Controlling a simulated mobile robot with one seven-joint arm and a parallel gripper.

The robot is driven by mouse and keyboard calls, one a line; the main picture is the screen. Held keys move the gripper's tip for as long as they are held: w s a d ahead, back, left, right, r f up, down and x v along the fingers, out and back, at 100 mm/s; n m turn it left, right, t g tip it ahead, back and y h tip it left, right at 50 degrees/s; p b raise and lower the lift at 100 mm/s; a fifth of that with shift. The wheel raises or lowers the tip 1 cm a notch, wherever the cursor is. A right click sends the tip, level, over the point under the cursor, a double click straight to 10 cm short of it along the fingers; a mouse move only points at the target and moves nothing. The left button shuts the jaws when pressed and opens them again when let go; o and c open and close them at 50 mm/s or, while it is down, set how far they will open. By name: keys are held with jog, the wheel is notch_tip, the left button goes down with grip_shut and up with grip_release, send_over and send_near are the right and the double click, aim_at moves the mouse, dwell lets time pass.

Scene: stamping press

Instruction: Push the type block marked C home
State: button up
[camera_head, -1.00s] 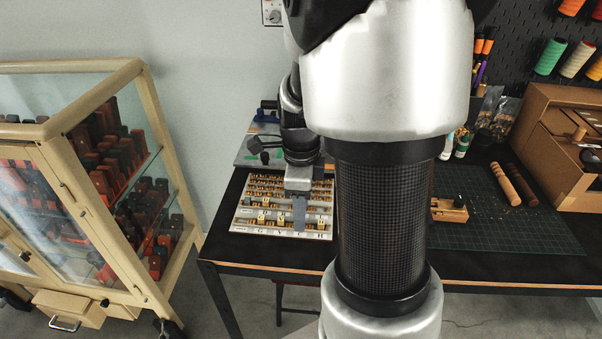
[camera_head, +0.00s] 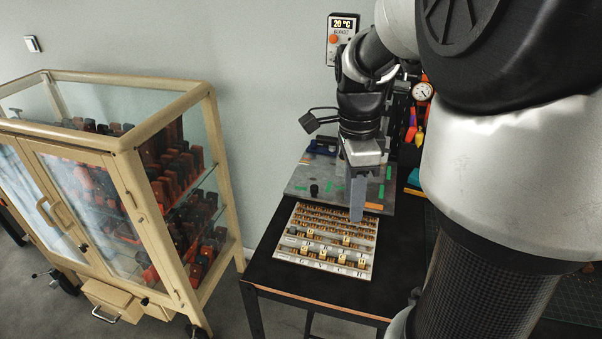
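The type tray (camera_head: 285,251) lies on the black table, with rows of small slots and several pale type blocks. Faint letters, apparently G, V, C and H, run along its front edge. The front-row block above the apparent C (camera_head: 342,257) stands third from the left; its own marking is too small to read. I cannot tell how deep it sits. My gripper (camera_head: 357,217) points down over the tray's back right part, behind the front-row blocks. Its grey fingers overlap in this view, so their opening is hidden. No block shows between them.
A grey plate (camera_head: 312,177) with green marks lies behind the tray. A glass cabinet (camera_head: 222,172) stands left of the table (camera_head: 262,268), with floor between them. My arm hides much of the right side.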

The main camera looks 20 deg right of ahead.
jog(key=d+n+p, duration=0.1)
jog(key=n+p, duration=0.2)
jog(key=n, duration=0.4)
jog(key=n+p, duration=0.3)
jog(key=n, duration=2.2)
send_over(344, 257)
notch_tip(344, 257, down, 11)
jog(key=shift+w+f, duration=0.1)
jog(key=shift+f+b, duration=0.6)
jog(key=shift+f, duration=2.15)
